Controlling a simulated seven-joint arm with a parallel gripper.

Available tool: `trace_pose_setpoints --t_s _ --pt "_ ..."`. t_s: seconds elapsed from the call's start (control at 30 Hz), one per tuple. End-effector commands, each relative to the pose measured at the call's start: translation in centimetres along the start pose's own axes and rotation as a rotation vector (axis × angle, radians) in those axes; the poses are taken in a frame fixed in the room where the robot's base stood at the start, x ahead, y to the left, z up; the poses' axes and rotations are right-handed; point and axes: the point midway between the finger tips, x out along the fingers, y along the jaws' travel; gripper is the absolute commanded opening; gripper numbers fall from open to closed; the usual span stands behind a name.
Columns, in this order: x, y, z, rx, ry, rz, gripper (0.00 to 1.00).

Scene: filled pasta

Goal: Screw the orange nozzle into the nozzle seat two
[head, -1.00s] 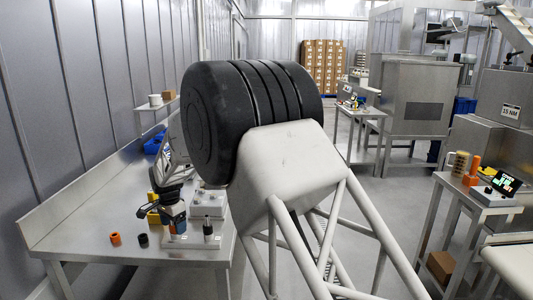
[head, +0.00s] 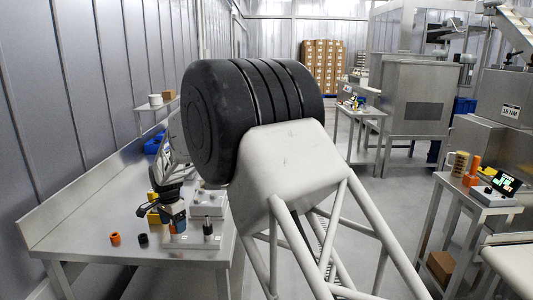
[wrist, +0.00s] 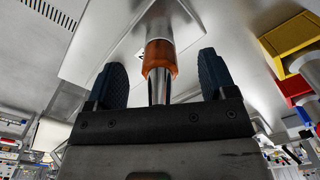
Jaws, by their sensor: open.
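My gripper (head: 173,217) is at the white fixture plate (head: 212,242) near the front of the left bench. In the wrist view its two dark blue fingers (wrist: 160,84) stand open, one on each side of an orange nozzle (wrist: 160,58). The nozzle sits around a shiny metal post that comes from the pale plate (wrist: 100,45). Gaps show between the nozzle and both fingers. In the head view the fingers mostly hide this nozzle. A dark upright post (head: 207,229) stands on the plate to the right. I cannot read any seat numbers.
A loose orange piece (head: 115,238) and a black piece (head: 142,240) lie on the bench left of my gripper. A pale box with knobs (head: 209,203) is behind the plate.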

Motion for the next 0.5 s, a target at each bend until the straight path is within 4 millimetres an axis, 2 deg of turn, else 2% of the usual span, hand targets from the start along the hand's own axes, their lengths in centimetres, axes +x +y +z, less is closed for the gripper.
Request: trace_pose_setpoints --t_s 0.5 --pt "-2.9 0.0 0.0 0.0 0.0 0.0 0.77"
